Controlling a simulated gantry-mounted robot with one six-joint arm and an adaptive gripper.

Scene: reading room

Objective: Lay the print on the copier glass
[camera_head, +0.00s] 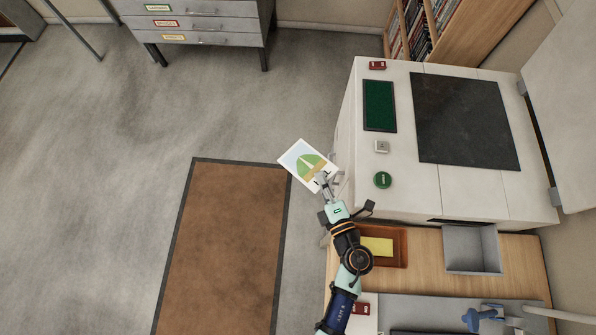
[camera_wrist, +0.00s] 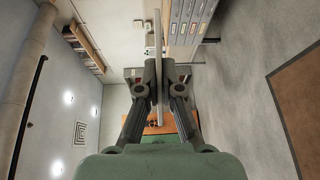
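The print (camera_head: 301,160) is a white-bordered card with a green and tan picture. It is held up left of the copier (camera_head: 440,195), over the floor side. My gripper (camera_head: 322,182) is shut on the print's lower right edge. In the wrist view my gripper (camera_wrist: 159,85) has its fingers closed together on the print (camera_wrist: 158,40), which shows edge-on as a thin upright strip. The copier glass (camera_head: 465,120) is a dark, bare rectangle, right of the print and apart from it. The copier lid (camera_head: 570,100) stands open at the right.
A green panel (camera_head: 379,105), a grey button (camera_head: 381,146) and a round green button (camera_head: 382,180) lie left of the glass. A wooden desk with a brown tray (camera_head: 398,247) and a grey bin (camera_head: 472,248) stands in front. A brown mat (camera_head: 225,250) covers floor at left.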

